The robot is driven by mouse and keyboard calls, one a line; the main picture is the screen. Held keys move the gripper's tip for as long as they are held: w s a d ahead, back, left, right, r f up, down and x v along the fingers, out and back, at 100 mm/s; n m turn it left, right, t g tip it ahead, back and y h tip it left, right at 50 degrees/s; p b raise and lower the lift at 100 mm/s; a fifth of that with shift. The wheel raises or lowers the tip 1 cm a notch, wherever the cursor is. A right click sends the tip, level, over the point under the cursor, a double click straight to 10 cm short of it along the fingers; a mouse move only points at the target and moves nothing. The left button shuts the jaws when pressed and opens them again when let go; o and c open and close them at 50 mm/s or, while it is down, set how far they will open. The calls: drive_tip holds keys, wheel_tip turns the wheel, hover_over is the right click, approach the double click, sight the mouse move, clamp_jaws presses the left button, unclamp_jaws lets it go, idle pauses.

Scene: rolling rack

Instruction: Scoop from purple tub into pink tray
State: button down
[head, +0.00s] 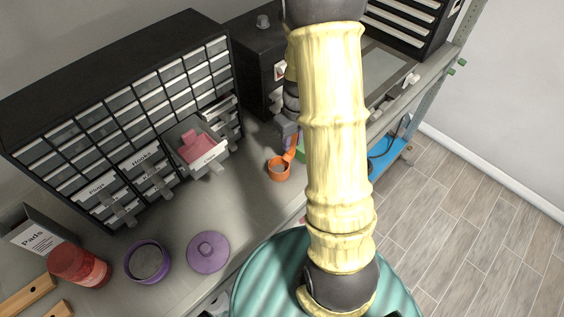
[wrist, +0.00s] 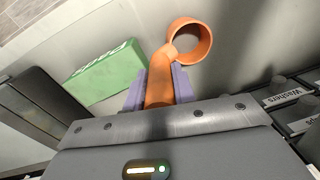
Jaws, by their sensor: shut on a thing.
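My gripper (wrist: 159,88) is shut on the handle of an orange scoop (wrist: 190,42), its purple fingers on either side. The scoop's round cup also shows in the head view (head: 279,170), above the bench, right of the open drawer. The purple tub (head: 131,268) stands open at the front left of the bench, with grey material inside. My gripper is well to the right of it and farther back. A pink tray (head: 202,150) sits in the pulled-out drawer of the black cabinet, left of the scoop.
A purple lid (head: 208,252) lies just right of the tub. A red jar (head: 78,266) stands left of it, beside a "Pads" bin (head: 33,232). A green box (wrist: 107,72) lies near my gripper. Bench between lid and scoop is clear. My arm hides part of the right side.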

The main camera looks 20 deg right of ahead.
drive_tip(key=shift+r, duration=0.15)
wheel_tip(320, 180, up, 10)
drive_tip(key=shift+f+b, duration=0.1)
drive_tip(key=shift+b, duration=1.1)
